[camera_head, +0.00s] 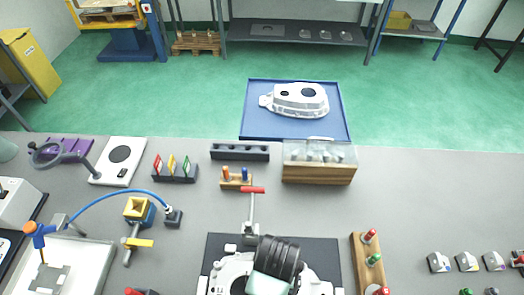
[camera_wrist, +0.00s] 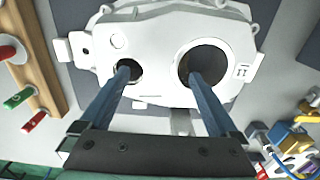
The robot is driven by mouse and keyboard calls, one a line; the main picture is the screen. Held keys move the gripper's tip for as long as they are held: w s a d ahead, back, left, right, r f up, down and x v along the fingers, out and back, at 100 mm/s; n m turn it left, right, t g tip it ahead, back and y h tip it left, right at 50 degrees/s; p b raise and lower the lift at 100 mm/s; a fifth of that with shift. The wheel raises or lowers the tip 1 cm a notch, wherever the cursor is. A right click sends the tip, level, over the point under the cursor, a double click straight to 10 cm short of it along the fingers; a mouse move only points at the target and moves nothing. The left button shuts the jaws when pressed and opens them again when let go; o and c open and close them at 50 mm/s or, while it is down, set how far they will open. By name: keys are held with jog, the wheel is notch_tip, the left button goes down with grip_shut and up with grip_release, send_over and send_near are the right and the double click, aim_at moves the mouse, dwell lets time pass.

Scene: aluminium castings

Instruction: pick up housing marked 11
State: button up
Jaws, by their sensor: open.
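A pale cast housing (camera_wrist: 160,40) with a small and a large round hole fills the upper part of the wrist view. A small dark mark that reads like 11 (camera_wrist: 241,71) is on its right side. In the head view this housing (camera_head: 228,272) lies on a dark mat (camera_head: 216,250) at the front of the bench, partly hidden by my arm. My gripper (camera_wrist: 160,74) is open, its two blue fingers apart and over the holes in the picture. I cannot tell whether the tips are inside the holes. Nothing is held.
A second housing (camera_head: 298,99) sits on a blue tray (camera_head: 257,127) beyond the bench. A red-handled clamp (camera_head: 251,215) stands at the mat's back edge. A wooden rack with coloured pegs (camera_head: 362,262) is right of the mat. A glass-topped wooden box (camera_head: 318,172) stands behind.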

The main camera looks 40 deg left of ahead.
jog(key=shift+s+f+p, duration=0.1)
jog(key=shift+f+p, duration=0.45)
jog(key=shift+f, duration=3.05)
grip_shut()
jog(key=shift+r, duration=0.15)
